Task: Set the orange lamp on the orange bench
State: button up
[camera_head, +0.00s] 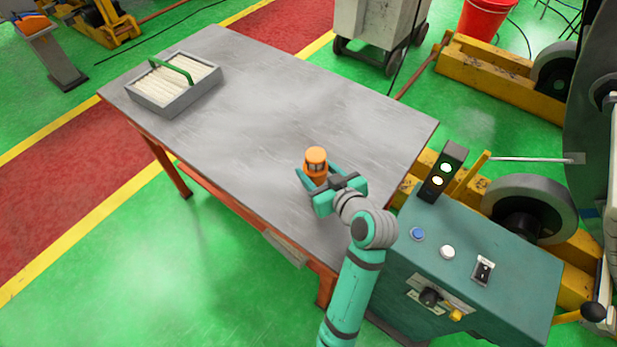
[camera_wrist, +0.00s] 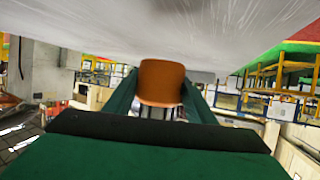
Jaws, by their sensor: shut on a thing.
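The orange lamp (camera_head: 316,158) has an orange cap, a dark caged middle and an orange base. My gripper (camera_head: 315,181) is shut on it, over the near right part of the bench (camera_head: 270,110). The bench has a grey metal top and orange legs. In the wrist view, the lamp (camera_wrist: 161,82) sits between the two green fingers, with the grey bench top (camera_wrist: 110,30) across the upper part of the picture. The lamp looks upright in the head view. The fingers partly hide its base, and I cannot tell whether it touches the top.
A grey box (camera_head: 172,86) of white rods with a green handle stands at the bench's far left. The bench middle is clear. A green control console (camera_head: 500,260) with a signal light (camera_head: 444,172) stands right of the bench. A grey wheeled cabinet (camera_head: 375,22) is behind.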

jog(key=shift+w+a+f, duration=0.2)
jog(key=shift+a+f, duration=0.2)
jog(key=shift+f, duration=0.15)
jog(key=shift+w+a+f, duration=0.15)
jog(key=shift+a+f, duration=0.25)
jog(key=shift+f, duration=1.65)
jog(key=shift+f, duration=0.1)
jog(key=o, duration=1.3)
jog(key=v, duration=1.2)
